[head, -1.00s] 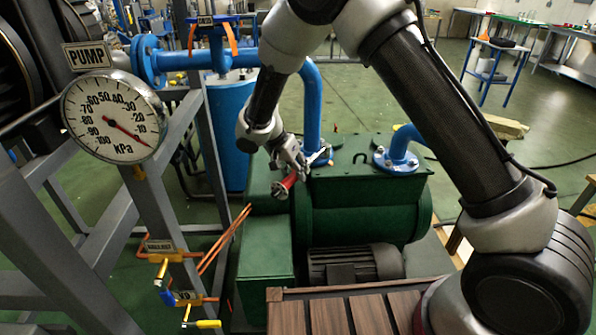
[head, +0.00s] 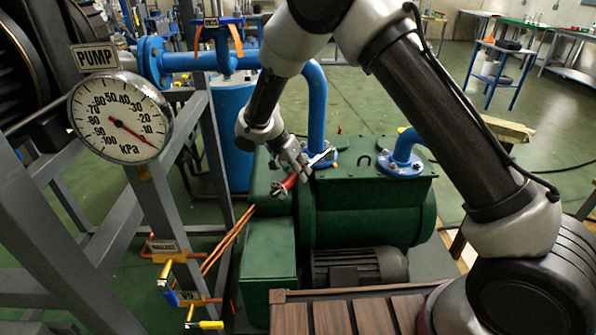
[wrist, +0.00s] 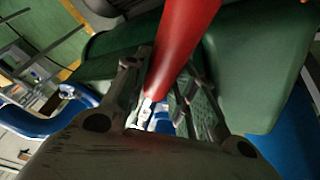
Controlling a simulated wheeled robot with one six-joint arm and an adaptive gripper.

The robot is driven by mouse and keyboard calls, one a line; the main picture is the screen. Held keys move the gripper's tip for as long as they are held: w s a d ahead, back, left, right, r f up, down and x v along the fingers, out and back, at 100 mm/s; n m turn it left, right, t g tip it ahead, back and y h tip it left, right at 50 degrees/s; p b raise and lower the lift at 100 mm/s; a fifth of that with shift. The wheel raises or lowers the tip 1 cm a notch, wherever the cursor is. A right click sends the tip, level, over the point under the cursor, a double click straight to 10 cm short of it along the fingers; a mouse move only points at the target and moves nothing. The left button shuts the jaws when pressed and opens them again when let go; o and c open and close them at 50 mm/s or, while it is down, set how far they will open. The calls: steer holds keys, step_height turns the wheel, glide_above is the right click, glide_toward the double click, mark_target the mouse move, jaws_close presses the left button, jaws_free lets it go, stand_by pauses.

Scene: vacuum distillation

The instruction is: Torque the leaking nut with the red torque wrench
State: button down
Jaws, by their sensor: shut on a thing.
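My gripper (head: 296,167) is shut on the red torque wrench (head: 289,183), just above the green pump (head: 362,206) and beside the foot of the blue vertical pipe. In the wrist view, the red handle (wrist: 182,45) runs between the fingers of my gripper (wrist: 172,100). The wrench's silver head (head: 322,158) reaches to the flange at the pipe's foot (head: 326,165). I cannot tell whether the head sits on a nut. The leaking nut cannot be made out.
A second flanged blue pipe (head: 403,152) rises at the pump's right. Wooden slats (head: 340,310) lie in front.

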steer(key=shift+r, duration=0.2)
steer(key=shift+r, duration=4.15)
steer(key=shift+d, duration=0.1)
